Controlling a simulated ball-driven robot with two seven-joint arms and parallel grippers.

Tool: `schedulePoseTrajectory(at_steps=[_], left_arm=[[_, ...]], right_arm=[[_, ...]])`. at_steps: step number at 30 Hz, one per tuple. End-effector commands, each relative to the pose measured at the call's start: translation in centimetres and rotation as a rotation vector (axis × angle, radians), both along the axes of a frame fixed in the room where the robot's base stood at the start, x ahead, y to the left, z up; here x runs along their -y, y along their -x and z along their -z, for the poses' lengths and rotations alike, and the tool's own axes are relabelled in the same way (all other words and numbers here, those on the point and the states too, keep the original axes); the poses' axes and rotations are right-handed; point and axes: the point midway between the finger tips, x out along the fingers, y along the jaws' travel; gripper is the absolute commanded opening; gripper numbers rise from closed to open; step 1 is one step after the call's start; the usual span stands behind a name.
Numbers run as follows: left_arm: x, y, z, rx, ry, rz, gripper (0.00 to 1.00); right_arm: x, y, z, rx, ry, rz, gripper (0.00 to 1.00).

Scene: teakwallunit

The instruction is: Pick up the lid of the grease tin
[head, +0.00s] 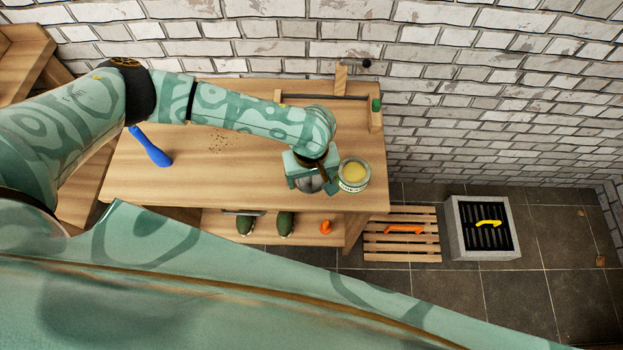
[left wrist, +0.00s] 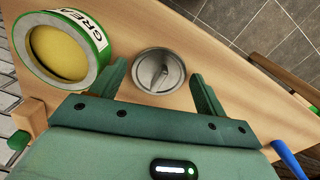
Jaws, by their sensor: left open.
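The grease tin (head: 353,174) stands open near the right end of the wooden bench, with yellow grease inside. It also shows at the upper left of the left wrist view (left wrist: 92,34), with a green rim and a white label. The round grey metal lid (left wrist: 159,71) lies on the bench beside the tin, with a raised grip across its middle. In the head view the lid (head: 310,185) is partly hidden under my left gripper (head: 308,180). My left gripper is open, and in the left wrist view its fingers (left wrist: 158,72) stand on either side of the lid. My right gripper is not in view.
A blue-handled tool (head: 152,148) lies on the bench (head: 240,180) to the left. A rail with a green-ended post (head: 375,106) stands along the back. Shoes and an orange item sit on the shelf below. A slatted crate (head: 400,245) and a floor grate (head: 487,230) are to the right.

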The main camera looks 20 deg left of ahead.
Motion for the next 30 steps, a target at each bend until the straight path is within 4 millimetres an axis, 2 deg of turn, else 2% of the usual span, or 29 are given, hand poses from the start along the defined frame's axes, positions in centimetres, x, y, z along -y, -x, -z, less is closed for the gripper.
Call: schedulePoseTrajectory(at_steps=[1, 7, 10, 11, 19, 23, 26, 29, 30], left_arm=[[0.0, 0.0, 0.7, -0.001, 0.001, 0.0, 0.74], [0.0, 0.0, 0.4, 0.001, 0.0, 0.0, 0.74], [0.0, 0.0, 0.4, 0.001, 0.0, 0.0, 0.46], [0.0, 0.0, 0.4, 0.001, 0.0, 0.0, 0.41], [0.0, 0.0, 0.3, 0.001, 0.0, 0.0, 0.41], [0.0, -0.1, -0.3, 0.003, 0.001, 0.0, 0.41], [0.0, -0.1, -1.6, 0.004, 0.0, -0.001, 0.41], [0.0, -0.1, -3.6, 0.005, 0.002, -0.002, 0.41], [-0.4, 0.6, -4.4, 0.003, 0.001, -0.001, 0.41]], right_arm=[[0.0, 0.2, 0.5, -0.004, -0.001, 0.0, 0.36], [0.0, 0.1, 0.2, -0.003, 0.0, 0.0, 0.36], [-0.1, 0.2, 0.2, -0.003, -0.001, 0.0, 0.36], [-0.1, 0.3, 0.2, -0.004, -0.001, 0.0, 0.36], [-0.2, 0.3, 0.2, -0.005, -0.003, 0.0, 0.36], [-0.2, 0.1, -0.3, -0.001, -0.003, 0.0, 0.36], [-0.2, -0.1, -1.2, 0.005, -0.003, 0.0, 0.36], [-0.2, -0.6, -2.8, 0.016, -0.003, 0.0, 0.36], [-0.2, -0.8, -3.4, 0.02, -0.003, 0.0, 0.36]])
